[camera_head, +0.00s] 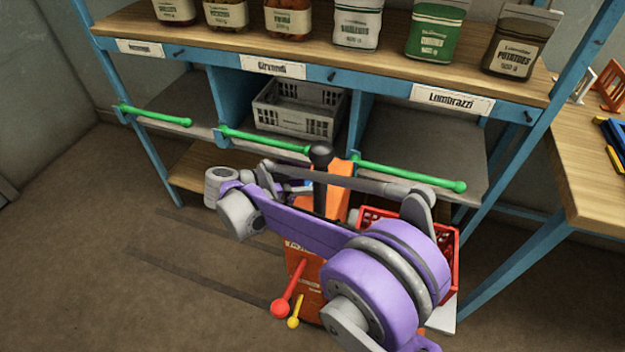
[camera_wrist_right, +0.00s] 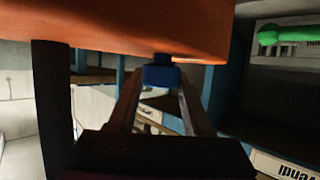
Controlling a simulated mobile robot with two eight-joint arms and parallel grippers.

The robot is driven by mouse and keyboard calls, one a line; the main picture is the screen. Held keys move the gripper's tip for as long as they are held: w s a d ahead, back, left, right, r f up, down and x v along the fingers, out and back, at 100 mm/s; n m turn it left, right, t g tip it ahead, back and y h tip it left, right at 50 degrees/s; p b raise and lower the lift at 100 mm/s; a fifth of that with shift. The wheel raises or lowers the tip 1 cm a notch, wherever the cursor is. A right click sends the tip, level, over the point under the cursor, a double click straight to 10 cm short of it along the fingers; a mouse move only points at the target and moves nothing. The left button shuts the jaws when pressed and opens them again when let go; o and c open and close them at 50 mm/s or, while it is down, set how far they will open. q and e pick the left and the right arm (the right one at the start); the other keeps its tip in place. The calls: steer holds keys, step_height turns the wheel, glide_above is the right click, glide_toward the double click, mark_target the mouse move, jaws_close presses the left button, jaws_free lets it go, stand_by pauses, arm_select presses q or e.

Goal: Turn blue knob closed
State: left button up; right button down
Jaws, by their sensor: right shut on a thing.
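The blue knob (camera_wrist_right: 162,75) sticks out under the edge of an orange machine body (camera_wrist_right: 150,28) in the right wrist view. My right gripper (camera_wrist_right: 160,88) has its two fingers on either side of the knob, shut on it. In the head view the orange machine (camera_head: 305,265) stands on the floor before the shelf, partly hidden behind my purple right arm. The right gripper and the knob are not clearly seen there, hidden by the arm. My left gripper is not in view.
A red-ended lever (camera_head: 281,307) and a yellow-ended lever (camera_head: 293,322) stick out of the machine. A black-topped post (camera_head: 320,155) rises by my arm. A red crate (camera_head: 448,262) stands right of it. The shelf (camera_head: 180,42) with green rails is behind. Floor at left is clear.

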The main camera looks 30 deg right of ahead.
stand_by(0.3)
steer(key=shift+c, duration=1.6)
jaws_free()
steer(key=shift+a, duration=0.15)
steer(key=p+v, duration=0.1)
steer(key=v, duration=0.9)
steer(key=shift+a+p, duration=0.25)
steer(key=shift+p, duration=0.1)
steer(key=shift+w+r, duration=0.15)
